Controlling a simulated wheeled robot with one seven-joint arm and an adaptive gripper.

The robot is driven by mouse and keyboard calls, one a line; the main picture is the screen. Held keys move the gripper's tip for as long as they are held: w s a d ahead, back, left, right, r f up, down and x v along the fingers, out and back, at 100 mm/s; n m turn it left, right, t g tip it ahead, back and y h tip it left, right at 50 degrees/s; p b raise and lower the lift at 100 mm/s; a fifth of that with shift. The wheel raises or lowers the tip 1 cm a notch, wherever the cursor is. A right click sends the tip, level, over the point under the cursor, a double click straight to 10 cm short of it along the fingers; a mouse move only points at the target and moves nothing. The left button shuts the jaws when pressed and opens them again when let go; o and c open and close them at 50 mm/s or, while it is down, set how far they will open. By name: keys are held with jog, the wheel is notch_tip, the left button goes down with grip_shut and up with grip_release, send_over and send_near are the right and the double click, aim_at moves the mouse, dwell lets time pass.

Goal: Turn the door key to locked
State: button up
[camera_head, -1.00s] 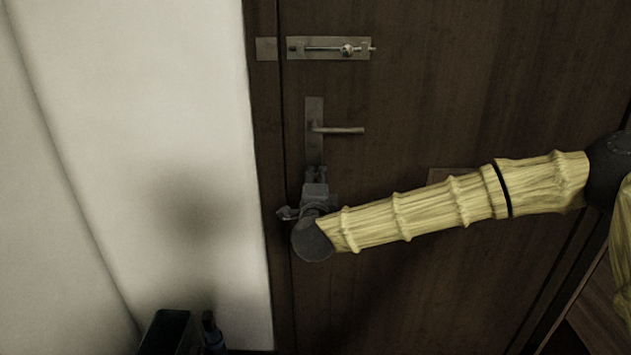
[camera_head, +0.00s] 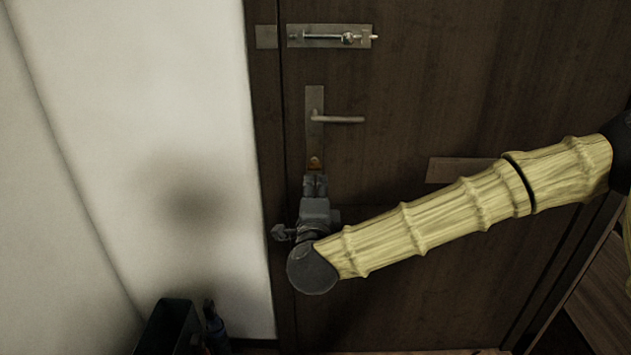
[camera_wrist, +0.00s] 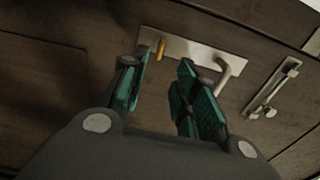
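The door key (camera_wrist: 160,48) is a small brass-coloured piece at one end of the metal lock plate (camera_wrist: 190,50) in the wrist view. In the head view the key (camera_head: 315,162) shows at the bottom of the upright plate (camera_head: 315,135), just above my gripper (camera_head: 315,182). In the wrist view my gripper (camera_wrist: 160,90) is open, with its two green-padded fingers apart. The key shows beyond the gap between them, nearer the left finger, and nothing is between the pads. The gripper appears apart from the key. The key's exact angle is too small to tell.
The lever handle (camera_head: 337,119) sticks out to the right above the key. A sliding bolt (camera_head: 330,37) is higher on the dark door (camera_head: 470,80). A white wall (camera_head: 190,120) is close on the left. A dark bin (camera_head: 165,325) and a bottle (camera_head: 215,325) stand below.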

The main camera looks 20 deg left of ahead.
jog(key=shift+v, duration=1.05)
jog(key=s+d+f+n+g, duration=0.3)
jog(key=f, duration=0.8)
jog(key=s+d+f+n+g, duration=0.2)
jog(key=s+d+f+n, duration=0.15)
jog(key=f, duration=0.65)
jog(key=s+d+f+n+g, duration=0.2)
jog(key=s+d+f+g, duration=0.1)
jog(key=f, duration=0.8)
jog(key=s+d+f+n+g, duration=0.3)
jog(key=s+d+f, duration=0.5)
jog(key=d+f, duration=0.1)
jog(key=s+d+f+n+g+h, duration=0.25)
jog(key=s+d+f, duration=0.25)
jog(key=s+d, duration=0.5)
jog(key=s+d+f+n+g+h, duration=0.1)
jog(key=s+d+f+g+h, duration=0.25)
jog(key=s+d, duration=0.7)
notch_tip(320, 180, up, 12)
jog(key=w+d+y+p, duration=0.1)
jog(key=w+d+p, duration=0.1)
jog(key=p, duration=1)
jog(key=shift+d+f, duration=0.2)
